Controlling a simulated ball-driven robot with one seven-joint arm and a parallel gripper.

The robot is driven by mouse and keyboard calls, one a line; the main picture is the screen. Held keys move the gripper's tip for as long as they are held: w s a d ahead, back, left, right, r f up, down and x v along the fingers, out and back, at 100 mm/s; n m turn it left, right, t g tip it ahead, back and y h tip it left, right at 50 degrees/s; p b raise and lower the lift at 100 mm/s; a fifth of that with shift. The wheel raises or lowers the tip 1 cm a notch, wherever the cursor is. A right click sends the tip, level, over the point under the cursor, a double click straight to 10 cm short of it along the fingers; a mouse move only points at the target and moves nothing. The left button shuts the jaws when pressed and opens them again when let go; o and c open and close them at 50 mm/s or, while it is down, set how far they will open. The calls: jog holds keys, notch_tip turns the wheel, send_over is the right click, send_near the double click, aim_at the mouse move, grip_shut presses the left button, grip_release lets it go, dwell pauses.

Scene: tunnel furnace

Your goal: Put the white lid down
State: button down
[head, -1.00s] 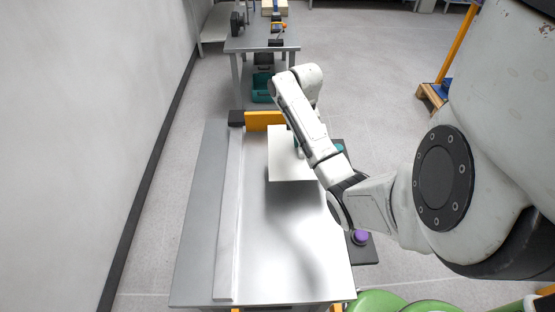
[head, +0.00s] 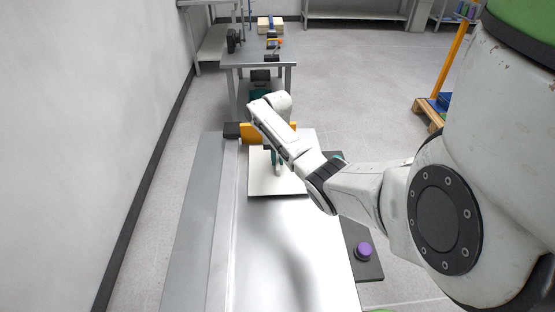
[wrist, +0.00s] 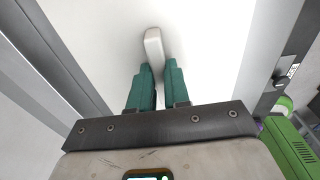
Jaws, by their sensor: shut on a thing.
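The white lid (head: 262,186) is a flat square plate at the far end of the metal table, right beside the long raised rail. It also fills the middle of the wrist view (wrist: 210,50). Its pale bar handle (wrist: 153,44) lies between the green fingers of my gripper (wrist: 158,68). My gripper also shows above the lid in the head view (head: 276,162), partly hidden by my arm. It is shut on the handle. I cannot tell whether the lid touches the table or hangs just above it.
The metal table (head: 265,250) is bare on the near side of the lid. A raised rail (head: 226,230) runs along its left. A yellow block (head: 255,132) stands at the far end. A purple knob (head: 363,250) sits on a dark panel at the right. Another bench (head: 240,50) stands beyond.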

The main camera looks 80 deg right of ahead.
jog(key=shift+f, duration=0.3)
jog(key=shift+f, duration=0.15)
jog(key=c, duration=1.1)
grip_release()
notch_tip(320, 180, up, 12)
jog(key=shift+d, duration=0.4)
jog(key=shift+w, duration=0.1)
